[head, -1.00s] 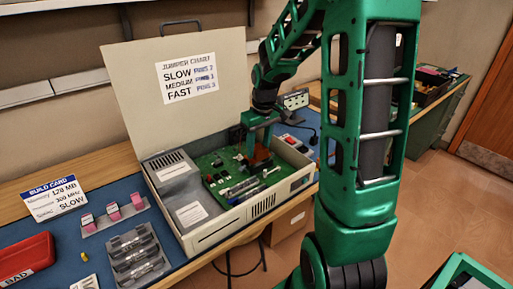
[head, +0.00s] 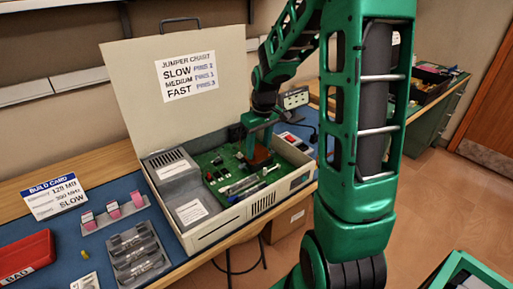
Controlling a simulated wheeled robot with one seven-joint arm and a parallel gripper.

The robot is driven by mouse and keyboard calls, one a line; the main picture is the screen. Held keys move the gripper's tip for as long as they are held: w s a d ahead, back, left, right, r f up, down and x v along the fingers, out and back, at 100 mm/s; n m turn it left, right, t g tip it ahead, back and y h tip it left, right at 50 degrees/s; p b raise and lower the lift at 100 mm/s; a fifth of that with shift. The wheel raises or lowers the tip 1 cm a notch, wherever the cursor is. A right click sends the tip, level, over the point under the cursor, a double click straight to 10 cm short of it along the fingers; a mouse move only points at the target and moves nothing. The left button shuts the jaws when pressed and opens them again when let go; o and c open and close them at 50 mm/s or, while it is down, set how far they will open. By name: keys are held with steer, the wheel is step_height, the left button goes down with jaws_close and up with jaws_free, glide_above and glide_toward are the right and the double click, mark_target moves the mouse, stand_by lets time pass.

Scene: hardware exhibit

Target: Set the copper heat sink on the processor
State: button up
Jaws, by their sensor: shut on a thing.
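The copper heat sink (head: 259,159) shows as a small reddish-brown block in the head view, over the right part of the green circuit board (head: 217,170) inside the open computer case (head: 190,234). My gripper (head: 260,147) is shut on the heat sink from above. The processor is hidden, under or behind the heat sink and my gripper. I cannot tell whether the heat sink touches anything below it.
The raised case lid (head: 130,80) carries a jumper chart (head: 189,77). A build card (head: 55,196), pink parts in a holder (head: 115,213), a grey tray (head: 135,253) and a red BAD bin (head: 25,257) are on the left. The case walls surround the board.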

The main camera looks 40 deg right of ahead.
steer(key=shift+f, duration=0.55)
stand_by(0.4)
steer(key=o, duration=0.9)
steer(key=shift+o, duration=0.5)
steer(key=shift+o, duration=1)
steer(key=shift+r, duration=0.7)
steer(key=shift+r, duration=2.95)
